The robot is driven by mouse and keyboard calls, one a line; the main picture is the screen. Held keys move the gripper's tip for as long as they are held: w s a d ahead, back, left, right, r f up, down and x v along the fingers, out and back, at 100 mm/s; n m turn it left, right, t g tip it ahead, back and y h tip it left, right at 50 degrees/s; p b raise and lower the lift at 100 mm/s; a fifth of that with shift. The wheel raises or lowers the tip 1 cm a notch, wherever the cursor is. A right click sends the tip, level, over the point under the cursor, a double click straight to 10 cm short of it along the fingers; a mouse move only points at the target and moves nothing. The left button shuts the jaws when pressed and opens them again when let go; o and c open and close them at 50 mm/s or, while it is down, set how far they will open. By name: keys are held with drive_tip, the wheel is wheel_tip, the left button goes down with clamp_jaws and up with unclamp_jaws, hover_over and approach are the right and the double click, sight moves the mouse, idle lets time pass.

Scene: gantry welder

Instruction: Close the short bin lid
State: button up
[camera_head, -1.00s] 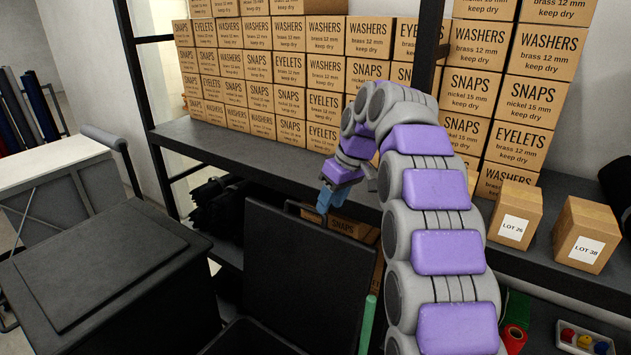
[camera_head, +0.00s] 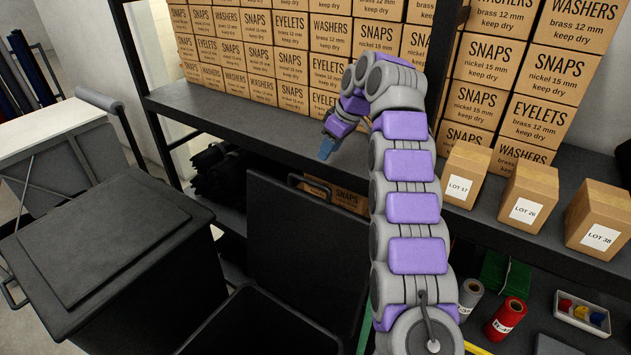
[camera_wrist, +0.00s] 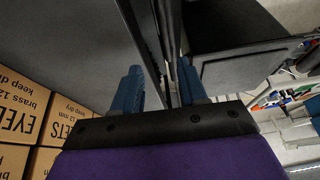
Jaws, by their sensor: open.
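The short bin (camera_head: 215,337) is black and stands open at the bottom centre of the head view. Its black lid (camera_head: 300,245) is raised nearly upright at the back of the bin, in front of the shelf. A thin handle (camera_head: 309,183) shows at the lid's top edge. My gripper (camera_head: 327,149) is open and empty, with its blue fingers above the lid's top edge in the picture and apart from the handle. The wrist view shows both fingers (camera_wrist: 158,88) spread with nothing between them. Whether the dark panel there is the lid, I cannot tell.
A larger black bin (camera_head: 100,245) with its lid down stands at left. The grey shelf (camera_head: 250,135) behind holds stacked cartons (camera_head: 275,55) and LOT boxes (camera_head: 527,195). Rolls (camera_head: 505,318) and a small tray (camera_head: 582,314) sit lower right.

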sight(309, 180)
drive_tip(key=a+f, duration=0.3)
drive_tip(key=f, duration=0.1)
drive_tip(key=shift+w+a, duration=0.15)
drive_tip(key=shift+a, duration=0.15)
drive_tip(key=f, duration=0.2)
drive_tip(key=w+f, duration=0.1)
drive_tip(key=f, duration=0.3)
drive_tip(key=shift+w+a+f, duration=0.15)
drive_tip(key=shift+w+a, duration=0.15)
drive_tip(key=shift+w, duration=0.05)
drive_tip(key=shift+a+f, duration=0.35)
drive_tip(key=shift+a, duration=0.45)
drive_tip(key=shift+d, duration=0.5)
drive_tip(key=c, duration=0.6)
drive_tip(key=shift+a, duration=0.15)
clamp_jaws()
